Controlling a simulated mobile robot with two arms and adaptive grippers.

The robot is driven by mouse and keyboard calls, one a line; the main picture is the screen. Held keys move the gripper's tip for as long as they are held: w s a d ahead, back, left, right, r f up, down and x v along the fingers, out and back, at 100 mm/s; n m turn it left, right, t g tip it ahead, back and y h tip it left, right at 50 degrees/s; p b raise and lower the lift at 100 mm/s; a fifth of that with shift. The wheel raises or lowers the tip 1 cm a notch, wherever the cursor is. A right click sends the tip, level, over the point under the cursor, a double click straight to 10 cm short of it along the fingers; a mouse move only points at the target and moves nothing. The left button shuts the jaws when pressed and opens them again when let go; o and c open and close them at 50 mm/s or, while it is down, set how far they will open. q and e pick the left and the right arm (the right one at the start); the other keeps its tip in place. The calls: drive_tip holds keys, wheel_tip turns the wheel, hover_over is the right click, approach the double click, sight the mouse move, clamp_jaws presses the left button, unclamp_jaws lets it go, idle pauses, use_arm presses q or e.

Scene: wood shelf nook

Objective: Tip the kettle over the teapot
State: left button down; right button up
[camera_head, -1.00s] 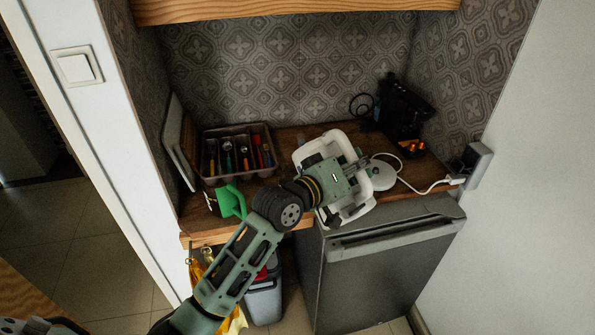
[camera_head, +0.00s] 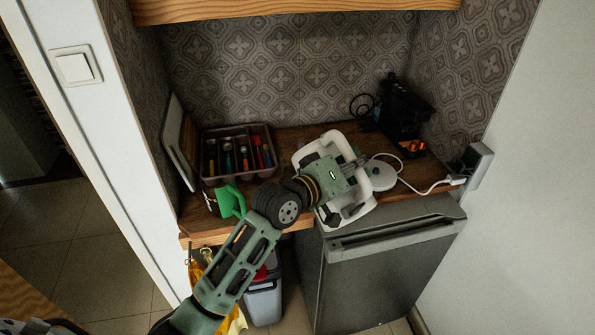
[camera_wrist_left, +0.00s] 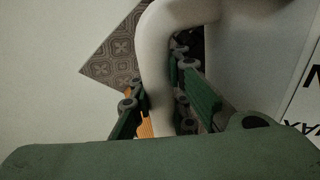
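The kettle (camera_wrist_left: 304,95), with upside-down dark lettering, shows at that view's right edge. My right gripper is not in view.
A black coffee machine (camera_head: 403,115) stands at the back right, with a white cable near the wall. A dark fridge (camera_head: 390,265) is below the counter.

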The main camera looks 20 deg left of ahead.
use_arm(q)
drive_tip(key=shift+r, duration=0.3)
drive_tip(key=shift+a, duration=0.1)
drive_tip(key=shift+w+a, duration=0.1)
drive_tip(key=shift+w, duration=0.1)
drive_tip(key=shift+s+r, duration=0.1)
drive_tip(key=shift+r, duration=0.05)
